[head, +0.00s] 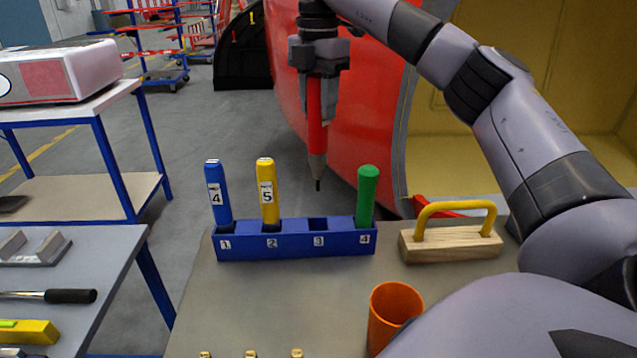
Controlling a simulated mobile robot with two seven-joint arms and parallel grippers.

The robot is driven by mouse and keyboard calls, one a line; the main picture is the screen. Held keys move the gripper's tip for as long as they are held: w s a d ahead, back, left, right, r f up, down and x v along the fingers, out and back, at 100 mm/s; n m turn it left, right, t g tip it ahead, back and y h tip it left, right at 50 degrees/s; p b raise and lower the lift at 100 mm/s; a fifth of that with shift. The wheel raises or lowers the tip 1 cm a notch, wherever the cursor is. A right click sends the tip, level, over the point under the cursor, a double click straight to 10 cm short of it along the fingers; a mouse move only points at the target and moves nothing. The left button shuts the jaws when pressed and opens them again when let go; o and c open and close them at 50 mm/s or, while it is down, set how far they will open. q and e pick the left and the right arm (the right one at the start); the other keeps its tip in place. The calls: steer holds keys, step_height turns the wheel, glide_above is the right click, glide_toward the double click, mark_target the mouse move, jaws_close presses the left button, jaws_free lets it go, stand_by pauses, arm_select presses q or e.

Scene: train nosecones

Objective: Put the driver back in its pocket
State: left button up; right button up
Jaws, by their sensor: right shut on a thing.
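My right gripper (318,75) is shut on a red driver (317,115). The driver hangs upright, tip down, above the blue holder (290,252) and apart from it. Its dark tip points toward the area of pocket 3 (318,225), which is empty. Pocket 1 holds a blue driver (217,190) labelled 4, pocket 2 a yellow driver (267,190) labelled 5, and pocket 4 a green driver (366,195). My left gripper is not in view.
A wooden block with a yellow handle (455,248) and an orange cup (393,312) stand on the table (270,300) to the right. Brass pieces (250,354) show at its front edge. A side table with tools (85,270) stands left. A red shell (370,130) rises behind.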

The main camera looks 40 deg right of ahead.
mark_target(319, 119)
step_height(319, 119, down, 10)
steer(key=shift+f+b, duration=0.1)
steer(key=shift+b, duration=0.6)
steer(key=shift+f, duration=2.7)
steer(key=o, duration=1.1)
steer(key=shift+f, duration=0.1)
step_height(319, 119, up, 12)
steer(key=shift+r, duration=0.2)
